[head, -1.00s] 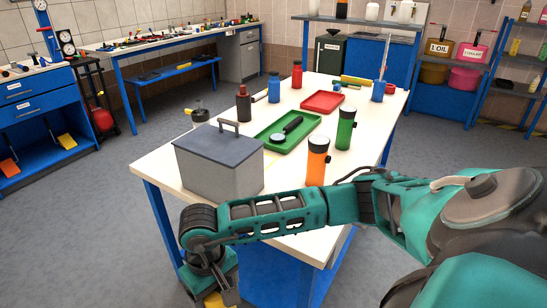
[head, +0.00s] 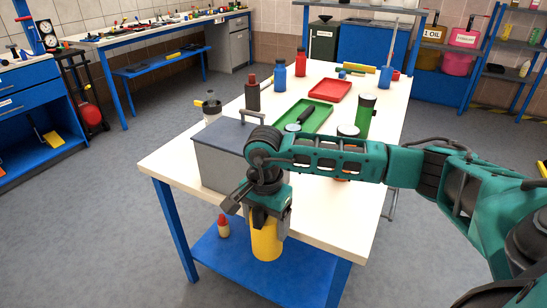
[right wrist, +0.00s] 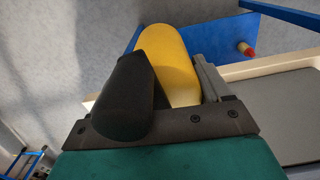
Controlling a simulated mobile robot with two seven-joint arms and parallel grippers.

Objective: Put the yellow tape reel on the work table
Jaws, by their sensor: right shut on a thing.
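My right gripper (head: 267,212) is shut on the yellow tape reel (head: 266,240), in front of the near edge of the work table (head: 165,165). The reel hangs below the level of the tabletop, clear of the floor. In the right wrist view the yellow reel (right wrist: 172,62) sits between the dark fingers (right wrist: 180,90), its upper part plain to see. The white-topped table with blue legs also shows there at the right. My left gripper is not in view.
A grey box (head: 215,165) with a dark lid stands on the table's near left corner, behind my wrist. A green tray (head: 303,113), a red tray (head: 330,89) and several bottles stand farther back. A small red-topped bottle (head: 223,226) stands on the blue lower shelf (head: 215,250).

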